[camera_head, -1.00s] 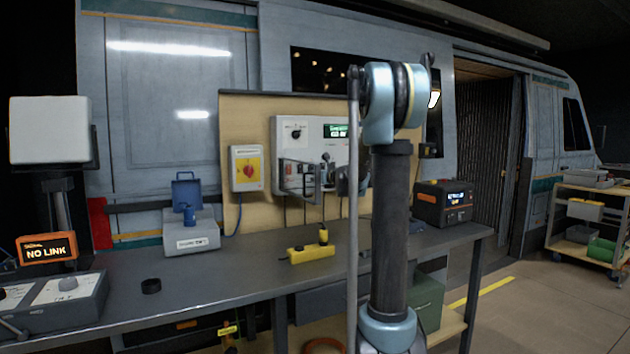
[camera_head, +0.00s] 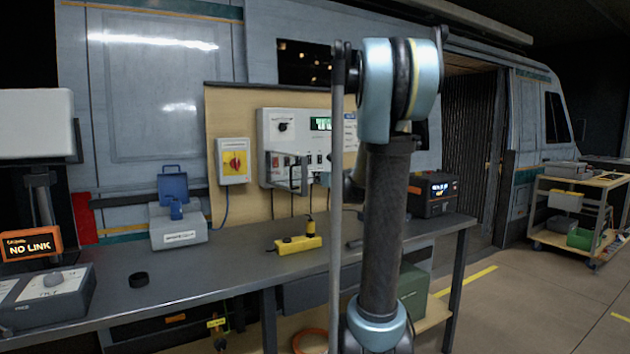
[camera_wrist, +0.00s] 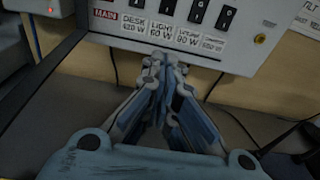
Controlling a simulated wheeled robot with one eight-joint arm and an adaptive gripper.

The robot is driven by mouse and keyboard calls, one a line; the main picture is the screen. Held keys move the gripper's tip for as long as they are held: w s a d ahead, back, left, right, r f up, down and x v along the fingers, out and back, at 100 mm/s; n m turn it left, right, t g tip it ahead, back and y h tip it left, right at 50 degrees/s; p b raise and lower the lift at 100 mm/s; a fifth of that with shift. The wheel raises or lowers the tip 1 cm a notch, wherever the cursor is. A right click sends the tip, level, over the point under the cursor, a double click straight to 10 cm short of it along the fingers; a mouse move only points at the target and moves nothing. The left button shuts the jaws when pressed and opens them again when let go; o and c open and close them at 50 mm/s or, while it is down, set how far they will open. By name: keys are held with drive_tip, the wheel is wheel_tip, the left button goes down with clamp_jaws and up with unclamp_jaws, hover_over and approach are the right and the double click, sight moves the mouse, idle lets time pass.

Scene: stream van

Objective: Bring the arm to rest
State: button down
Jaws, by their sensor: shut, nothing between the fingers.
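My arm (camera_head: 385,215) stands upright in the middle of the head view, its elbow at the top. The forearm and most of the hand are hidden behind it. In the wrist view my gripper (camera_wrist: 165,62) is shut and empty, its fingertips together. The fingertips appear just below the lower edge of the white switch panel (camera_wrist: 240,30), with its row of black switches and labels. I cannot tell the gap between them. In the head view the panel (camera_head: 290,135) is mounted on the wooden board, partly covered by my arm.
The grey bench (camera_head: 215,268) runs below the panel. On it stand a yellow power strip (camera_head: 297,244), a blue-lidded grey box (camera_head: 178,232) and a black-orange power unit (camera_head: 432,196). A shelf cart (camera_head: 580,210) stands at right. Floor on the right is clear.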

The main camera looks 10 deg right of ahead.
drive_tip(key=shift+s, duration=0.1)
drive_tip(key=s+a+f+n+g, duration=0.1)
drive_tip(key=s+n, duration=0.2)
drive_tip(key=s+a+f+n+g, duration=0.1)
drive_tip(key=s+f+n, duration=0.1)
drive_tip(key=s+n, duration=0.1)
drive_tip(key=s+a+f+n+g, duration=0.1)
drive_tip(key=s+a+n, duration=0.1)
drive_tip(key=s+n, duration=0.2)
drive_tip(key=shift+a+f+n, duration=0.1)
drive_tip(key=shift+f+n, duration=0.15)
drive_tip(key=shift+n, duration=0.45)
drive_tip(key=s+d+f+n+g+h, duration=0.2)
drive_tip(key=s+f+n, duration=0.4)
drive_tip(key=s, duration=0.6)
drive_tip(key=s+d+f+n+g+h, duration=0.2)
drive_tip(key=s+f+n+g, duration=0.2)
drive_tip(key=s+f+n, duration=0.3)
drive_tip(key=s+d+f+n+g+h, duration=0.2)
drive_tip(key=s+f+n+g, duration=0.2)
drive_tip(key=s, duration=1.3)
wheel_tip(320, 180, down, 6)
drive_tip(key=n, duration=0.3)
drive_tip(key=shift+f, duration=0.1)
drive_tip(key=shift+w+f, duration=0.15)
drive_tip(key=shift+w, duration=0.25)
